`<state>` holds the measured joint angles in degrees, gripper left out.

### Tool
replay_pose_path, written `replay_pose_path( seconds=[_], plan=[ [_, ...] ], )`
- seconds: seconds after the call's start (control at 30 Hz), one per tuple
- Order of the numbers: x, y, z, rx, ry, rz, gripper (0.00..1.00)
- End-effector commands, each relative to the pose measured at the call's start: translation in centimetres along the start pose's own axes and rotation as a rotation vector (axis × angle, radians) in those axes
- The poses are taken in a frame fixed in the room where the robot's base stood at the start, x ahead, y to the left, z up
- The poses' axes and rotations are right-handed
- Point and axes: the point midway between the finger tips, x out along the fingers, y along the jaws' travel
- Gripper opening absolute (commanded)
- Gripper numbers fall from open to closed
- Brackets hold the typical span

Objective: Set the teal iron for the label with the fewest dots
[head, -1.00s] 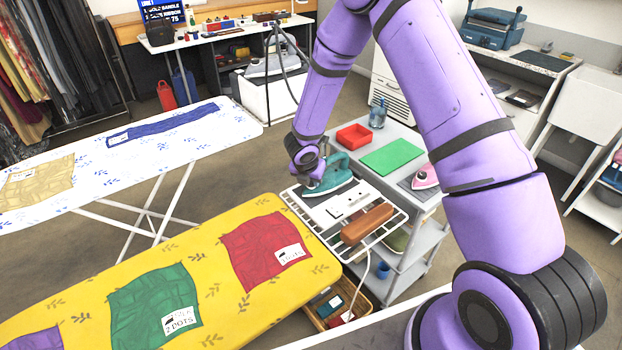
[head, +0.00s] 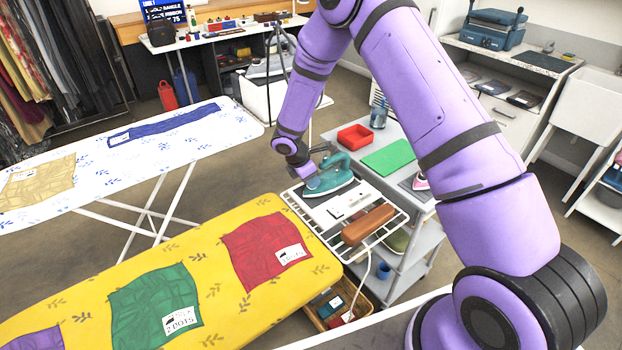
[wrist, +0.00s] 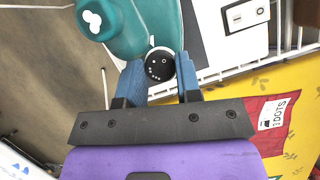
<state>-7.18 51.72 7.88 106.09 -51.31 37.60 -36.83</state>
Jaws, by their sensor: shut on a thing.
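The teal iron (head: 332,176) rests on the rack at the end of the yellow ironing board (head: 95,308). In the wrist view, its teal body (wrist: 172,22) shows at the top. My gripper (wrist: 158,72) has its two blue fingers closed around the iron's round black dial (wrist: 158,64), which carries small white dots. Which setting is selected cannot be told. On the board, the green cloth (head: 145,292) has a label (head: 181,319) reading "2 DOTS". The purple cloth (head: 35,339) is partly out of frame.
A white strip with switches (head: 350,203) and a brown block (head: 368,224) lie on the wire rack (head: 325,236) beside the iron.

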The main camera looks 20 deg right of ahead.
Motion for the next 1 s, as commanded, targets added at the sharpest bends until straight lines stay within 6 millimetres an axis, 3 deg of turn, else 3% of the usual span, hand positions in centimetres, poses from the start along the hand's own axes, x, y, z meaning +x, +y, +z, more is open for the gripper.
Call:
replay_pose_path(
  seconds=[0.4,0.97,1.0],
  plan=[
    [0.02,0.10,-0.02,0.180,0.000,-0.075,0.08],
    [0.01,0.14,0.01,0.208,0.000,-0.086,0.08],
    [0.01,0.14,0.01,0.208,0.000,-0.086,0.36]
  ],
)
